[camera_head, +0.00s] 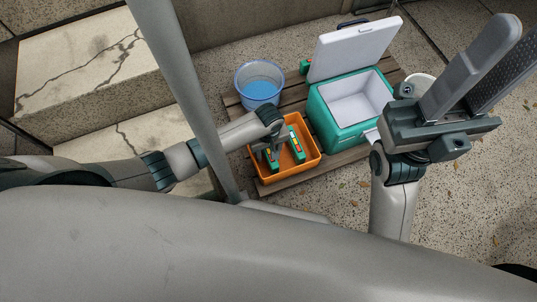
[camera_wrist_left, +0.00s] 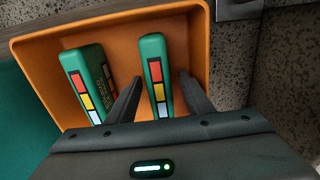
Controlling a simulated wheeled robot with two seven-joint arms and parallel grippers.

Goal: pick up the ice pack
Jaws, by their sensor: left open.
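Two green ice packs with red, yellow and white blocks stand in an orange tray (camera_head: 310,161). My left gripper (camera_head: 268,154) is inside the tray, pointing down, with its fingers open. In the left wrist view one ice pack (camera_wrist_left: 157,75) lies between the two fingertips (camera_wrist_left: 157,92), with a gap visible on each side. The other ice pack (camera_wrist_left: 88,82) leans outside the left finger; it shows in the head view (camera_head: 297,145) on the cooler side. My right gripper (camera_head: 485,70) is raised at the right, open and empty.
A teal cooler (camera_head: 338,132) with its white lid open stands right of the tray. A green item (camera_head: 305,67) with a coloured label is behind the cooler. All rest on a wooden pallet (camera_head: 350,157).

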